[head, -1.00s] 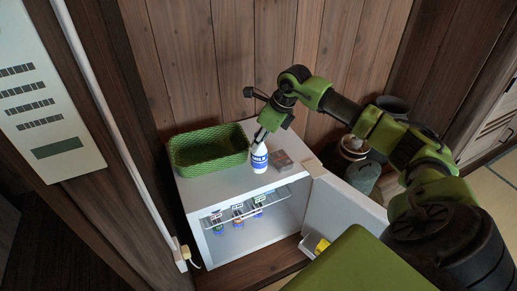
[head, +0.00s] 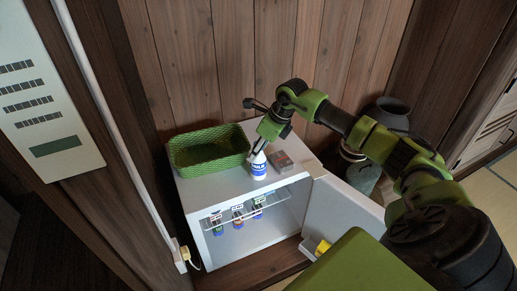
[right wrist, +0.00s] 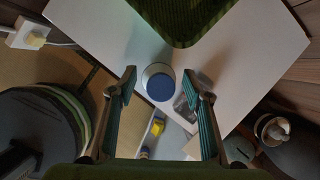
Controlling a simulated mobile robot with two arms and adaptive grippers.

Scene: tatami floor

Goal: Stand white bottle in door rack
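The white bottle (head: 259,170) with a blue label stands upright on top of the small white fridge (head: 228,182), beside the green basket. My right gripper (head: 256,150) is at the bottle's top. Its fingers (right wrist: 160,98) are open, one on each side of the bottle, with a gap to each. The fridge door (head: 345,208) is open to the right. A yellow item (head: 322,247) sits low at the door's inner side; the rack there is mostly hidden. My left gripper is not in view.
A green woven basket (head: 208,150) stands left of the bottle, a small grey box (head: 282,161) right of it. Several small bottles (head: 238,219) are on the shelf inside the fridge.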

